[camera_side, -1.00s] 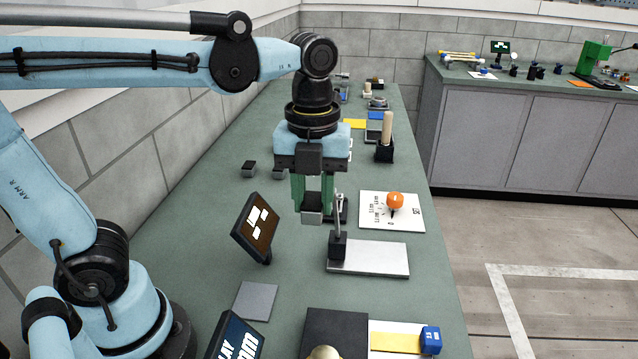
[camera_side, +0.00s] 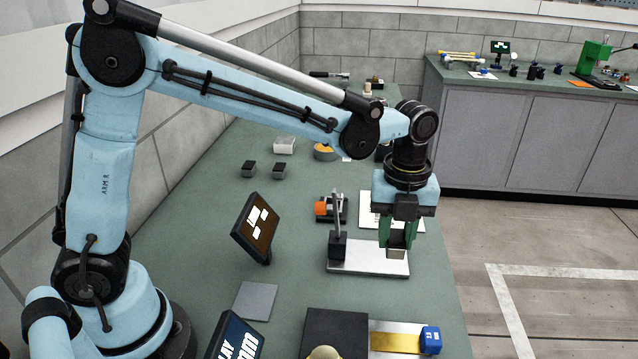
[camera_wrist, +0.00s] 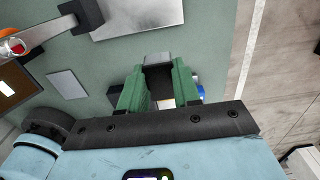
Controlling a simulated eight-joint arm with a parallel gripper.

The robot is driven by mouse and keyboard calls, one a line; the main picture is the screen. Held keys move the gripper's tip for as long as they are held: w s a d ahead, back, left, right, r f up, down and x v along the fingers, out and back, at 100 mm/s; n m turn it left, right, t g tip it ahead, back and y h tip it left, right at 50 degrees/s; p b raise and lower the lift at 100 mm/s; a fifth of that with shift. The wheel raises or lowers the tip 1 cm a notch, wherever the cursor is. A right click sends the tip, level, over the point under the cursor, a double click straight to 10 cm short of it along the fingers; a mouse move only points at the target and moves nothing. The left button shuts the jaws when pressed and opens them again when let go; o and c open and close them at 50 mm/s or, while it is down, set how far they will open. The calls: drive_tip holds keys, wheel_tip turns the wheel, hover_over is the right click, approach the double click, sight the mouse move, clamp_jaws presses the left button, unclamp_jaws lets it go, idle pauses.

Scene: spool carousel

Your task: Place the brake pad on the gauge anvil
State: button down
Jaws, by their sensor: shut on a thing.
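My gripper (camera_side: 398,246) has green fingers shut on a small dark grey block, the brake pad (camera_side: 398,238). In the wrist view the pad (camera_wrist: 158,76) sits between the fingertips. The gauge is a pale metal plate (camera_side: 360,262) with a black foot and an upright metal post (camera_side: 338,222) at its left end; I take the plate to be the anvil. My gripper hangs over the plate's right part. Whether the pad touches it is not clear. The plate also shows at the top of the wrist view (camera_wrist: 140,14).
An orange-and-black fixture (camera_side: 325,209) stands behind the post. A tilted screen (camera_side: 256,228) is left of the plate. Two dark blocks (camera_side: 249,169) lie farther back. A blue block (camera_side: 430,340) and yellow strip (camera_side: 396,342) are in front.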

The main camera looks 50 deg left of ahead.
hover_over(383, 254)
wheel_tip(383, 254, down, 5)
drive_tip(key=shift+r, duration=0.2)
drive_tip(key=shift+f, duration=1.9)
drive_tip(key=c, duration=0.8)
unclamp_jaws()
drive_tip(key=shift+f, duration=0.15)
wheel_tip(383, 254, up, 12)
drive_tip(key=s+a+n+t, duration=0.3)
drive_tip(key=s+n, duration=0.5)
drive_tip(key=n, duration=0.5)
drive_tip(key=s+a+n+t, duration=0.4)
drive_tip(key=s+n, duration=0.4)
drive_tip(key=n, duration=0.6)
drive_tip(key=shift+a+r, duration=0.2)
